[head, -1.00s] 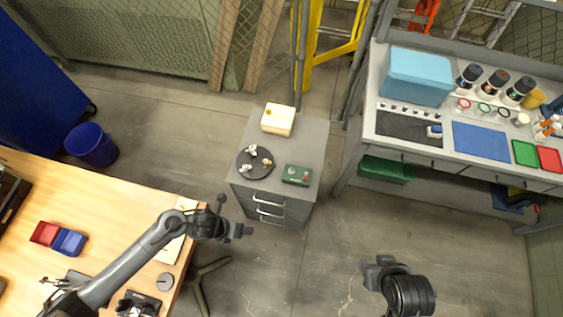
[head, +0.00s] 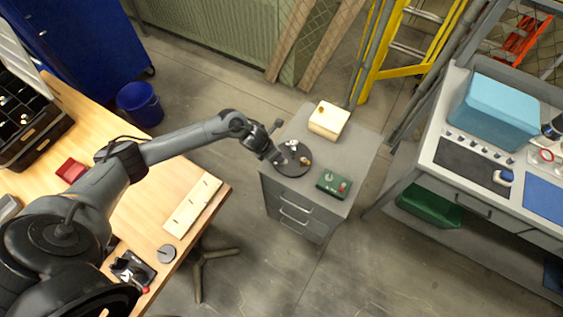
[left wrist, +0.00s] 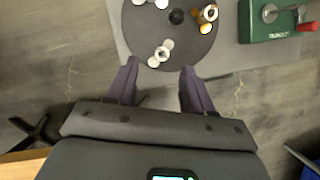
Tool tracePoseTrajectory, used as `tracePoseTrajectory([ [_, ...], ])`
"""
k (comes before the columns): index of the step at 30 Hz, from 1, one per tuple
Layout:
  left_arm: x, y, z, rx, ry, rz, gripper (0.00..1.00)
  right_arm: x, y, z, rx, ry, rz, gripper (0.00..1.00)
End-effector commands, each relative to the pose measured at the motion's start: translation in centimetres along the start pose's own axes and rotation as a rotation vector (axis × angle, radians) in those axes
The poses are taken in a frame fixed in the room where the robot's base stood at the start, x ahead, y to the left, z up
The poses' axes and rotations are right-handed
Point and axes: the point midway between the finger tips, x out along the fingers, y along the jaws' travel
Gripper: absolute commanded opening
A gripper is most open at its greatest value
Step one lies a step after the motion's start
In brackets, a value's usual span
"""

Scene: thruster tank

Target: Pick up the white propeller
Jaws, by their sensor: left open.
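A dark round plate (left wrist: 190,48) sits on top of the grey drawer cabinet and holds small propellers. A white propeller (left wrist: 161,52) lies near the plate's edge closest to my left gripper. Another whitish propeller (left wrist: 150,2) is cut off by the top of the left wrist view, and a gold one (left wrist: 207,14) lies to the right. My left gripper (left wrist: 159,72) is open and empty, its fingertips on either side of the nearer white propeller's line, just short of it. In the head view my left gripper (head: 275,157) covers the plate's left part. My right gripper is not in view.
The grey cabinet (head: 345,160) also carries a green box (head: 333,184) with a red part and a cream block (head: 328,119). A wooden table (head: 215,212) is at left, a grey workbench (head: 425,165) at right.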

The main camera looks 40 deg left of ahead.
Motion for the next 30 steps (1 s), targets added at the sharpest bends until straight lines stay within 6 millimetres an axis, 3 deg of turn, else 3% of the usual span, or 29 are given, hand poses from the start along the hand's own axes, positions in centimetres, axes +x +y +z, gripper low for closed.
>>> tracePoseTrajectory([
  [11,2.7,-0.2,-0.2,-0.002,0.001,-0.002,0.52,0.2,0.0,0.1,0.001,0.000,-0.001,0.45],
  [21,6.6,-0.5,-0.4,-0.002,0.000,0.000,0.52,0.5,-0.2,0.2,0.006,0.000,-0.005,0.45],
  [30,6.9,-0.4,-0.4,0.001,0.000,0.000,0.52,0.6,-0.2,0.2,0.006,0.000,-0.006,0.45],
])
